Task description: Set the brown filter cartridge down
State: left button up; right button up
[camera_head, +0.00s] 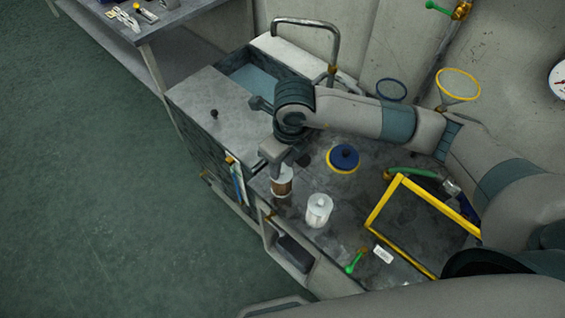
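The brown filter cartridge (283,183), brown with pale ends, is upright near the front edge of the dark worktop (345,240). My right gripper (281,165) points down over it and appears shut on its top; the fingertips are small and partly hidden. A dark patch lies just below the cartridge, and I cannot tell whether its base touches the worktop. A white cartridge (319,210) stands upright just to its right, apart from it. My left gripper is not in view.
A blue round part with a yellow ring (343,158) lies behind. A yellow frame (387,204) and a green-handled valve (354,262) are to the right. A sink (254,80) with a tall faucet (306,23) is at the back left. Open floor lies left.

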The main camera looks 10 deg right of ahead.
aim_at(286, 176)
jog(key=shift+r, duration=0.2)
jog(key=shift+r, duration=0.1)
notch_tip(286, 176, up, 12)
jog(key=s+b, duration=0.1)
jog(key=b, duration=0.2)
jog(key=shift+d+f+b, duration=0.2)
jog(key=shift+d+b, duration=0.15)
jog(key=shift+b, duration=0.05)
jog(key=shift+s, duration=0.1)
